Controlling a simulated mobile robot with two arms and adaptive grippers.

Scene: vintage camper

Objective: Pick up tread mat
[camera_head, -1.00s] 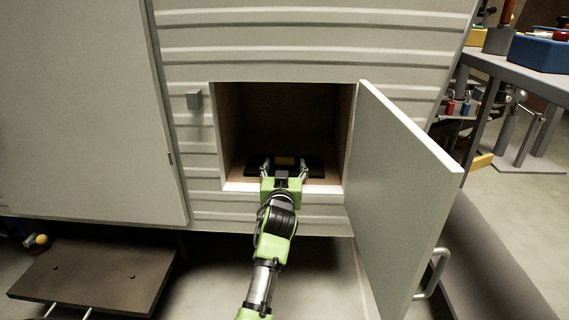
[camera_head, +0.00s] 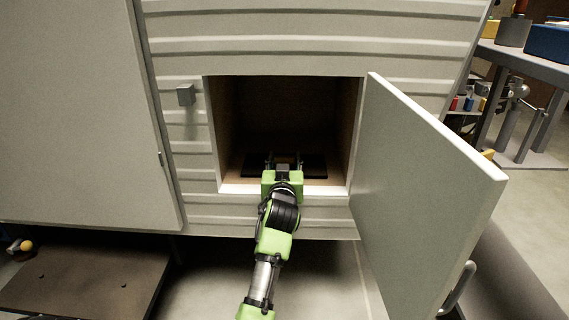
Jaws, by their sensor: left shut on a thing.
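The tread mat (camera_head: 315,168) is a flat, dark, nearly black piece low inside the open compartment of the camper's side. It shows on both sides of my left gripper (camera_head: 284,160). My left gripper, green and black, reaches in over the compartment's front sill and is shut on the mat. The middle of the mat is hidden behind the gripper, and the exact contact at the fingertips is too small to see. My right gripper is out of view.
The compartment (camera_head: 233,188) has a pale sill and dark inner walls. Its hatch door (camera_head: 425,190) stands open at the right, close to my arm. A brown step (camera_head: 85,280) is at the lower left. A grey workbench (camera_head: 520,62) stands at the far right.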

